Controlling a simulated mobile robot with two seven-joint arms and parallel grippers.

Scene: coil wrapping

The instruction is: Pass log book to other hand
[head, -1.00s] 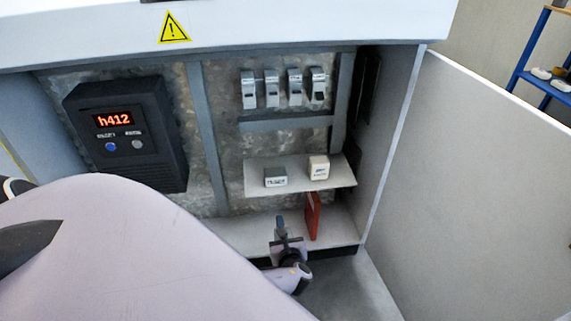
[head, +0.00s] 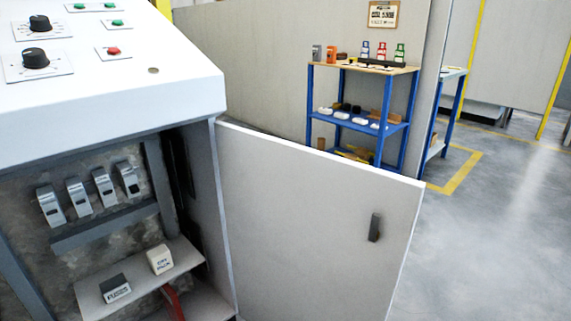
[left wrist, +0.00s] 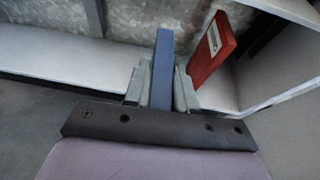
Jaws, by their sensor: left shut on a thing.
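My left gripper (left wrist: 159,86) is shut on a thin blue book-like object (left wrist: 163,50), seen edge-on and upright between the fingers in the left wrist view. A red book (left wrist: 212,50) with a pale label leans upright on the cabinet's lower shelf, to the right of the gripper and apart from it. In the head view only a part of the red book (head: 172,303) shows, low in the cabinet. No writing is readable on either, so I cannot tell which is the log book. My right gripper is in neither view.
The open cabinet door (head: 310,220) stands to the right of the cabinet. Two small labelled boxes sit on the upper shelf (head: 138,283). A blue rack (head: 365,125) with several items stands behind the door. The floor at right is clear.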

